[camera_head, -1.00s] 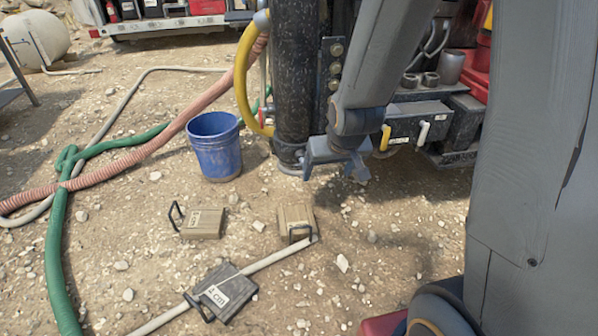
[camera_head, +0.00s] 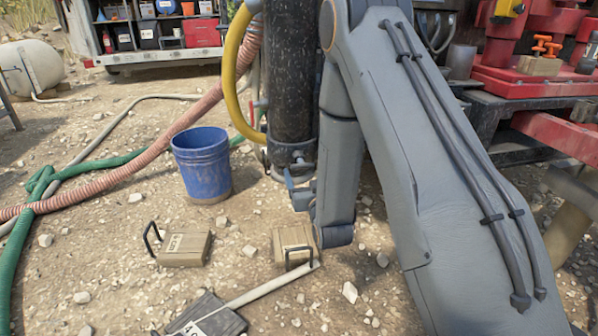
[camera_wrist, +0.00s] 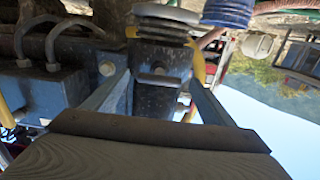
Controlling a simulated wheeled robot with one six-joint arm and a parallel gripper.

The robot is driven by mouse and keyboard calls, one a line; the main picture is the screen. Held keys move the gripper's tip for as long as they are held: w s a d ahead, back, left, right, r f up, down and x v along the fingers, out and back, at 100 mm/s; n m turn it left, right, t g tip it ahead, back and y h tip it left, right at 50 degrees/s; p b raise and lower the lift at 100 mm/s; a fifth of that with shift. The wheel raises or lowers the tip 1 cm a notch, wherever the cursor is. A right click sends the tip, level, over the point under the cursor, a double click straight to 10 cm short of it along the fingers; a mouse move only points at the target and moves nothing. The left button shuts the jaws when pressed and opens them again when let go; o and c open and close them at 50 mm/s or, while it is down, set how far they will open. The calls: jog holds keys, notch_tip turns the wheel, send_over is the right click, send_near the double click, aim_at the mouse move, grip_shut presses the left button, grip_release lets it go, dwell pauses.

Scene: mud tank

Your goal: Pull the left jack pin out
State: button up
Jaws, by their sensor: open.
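The left jack (camera_head: 290,85) is a dark, mud-specked column standing on the ground. A small bright metal part (camera_head: 299,160) shows low on the column. I cannot tell whether it is the pin. My gripper (camera_head: 300,185) is just right of and in front of the column's foot, partly hidden by my arm. The wrist view is upside down. There, my gripper (camera_wrist: 160,76) is open, its two blue-grey fingers spread on either side of the jack's lower part (camera_wrist: 160,57). A small dark fitting (camera_wrist: 158,70) shows between the fingers. Nothing is visibly held.
A blue bucket (camera_head: 202,165) stands left of the jack. A yellow hose (camera_head: 232,75) loops beside the column. Tan blocks (camera_head: 184,248) (camera_head: 293,243) and a dark pad (camera_head: 206,318) lie in front. Red machinery (camera_head: 530,70) is at the right. Stony ground between is open.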

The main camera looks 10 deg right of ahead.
aim_at(300, 162)
jog(key=shift+w+b, duration=1.1)
jog(key=shift+w, duration=2.8)
jog(key=shift+c, duration=0.2)
